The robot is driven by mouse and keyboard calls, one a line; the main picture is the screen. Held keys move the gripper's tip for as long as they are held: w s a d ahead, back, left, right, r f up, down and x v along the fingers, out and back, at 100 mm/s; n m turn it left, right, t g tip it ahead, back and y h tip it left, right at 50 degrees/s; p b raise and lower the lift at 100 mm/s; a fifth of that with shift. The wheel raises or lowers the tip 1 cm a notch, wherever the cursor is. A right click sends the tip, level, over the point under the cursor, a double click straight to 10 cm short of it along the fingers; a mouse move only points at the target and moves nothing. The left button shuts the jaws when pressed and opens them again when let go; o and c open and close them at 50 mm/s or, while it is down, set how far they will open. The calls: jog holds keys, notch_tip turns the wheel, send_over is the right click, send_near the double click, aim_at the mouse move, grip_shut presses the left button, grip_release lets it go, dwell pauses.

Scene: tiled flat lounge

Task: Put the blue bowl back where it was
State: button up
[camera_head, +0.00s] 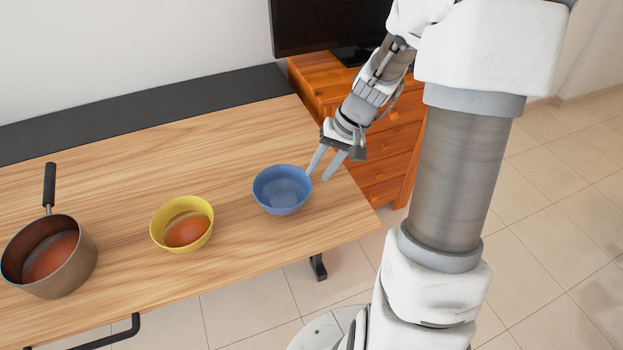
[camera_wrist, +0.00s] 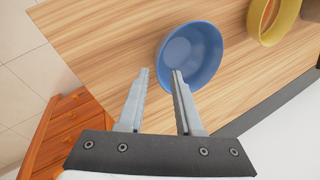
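The blue bowl (camera_head: 283,192) stands upright and looks empty, near the right end of the wooden table (camera_head: 240,135). It also shows in the wrist view (camera_wrist: 196,52), just beyond my fingertips. My gripper (camera_head: 320,171) is at the bowl's right side, above the table's right end. Its two fingers are apart with nothing between them, also in the wrist view (camera_wrist: 160,72). One fingertip lies close to the bowl's rim; I cannot tell whether it touches.
A yellow bowl (camera_head: 182,224) holding something orange-red stands left of the blue bowl. A dark pot (camera_head: 75,270) with a long handle stands farther left. A wooden drawer unit (camera_head: 385,150) bearing a black screen (camera_head: 325,22) is beyond the table's right end.

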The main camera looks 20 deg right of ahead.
jog(key=shift+v, duration=1.85)
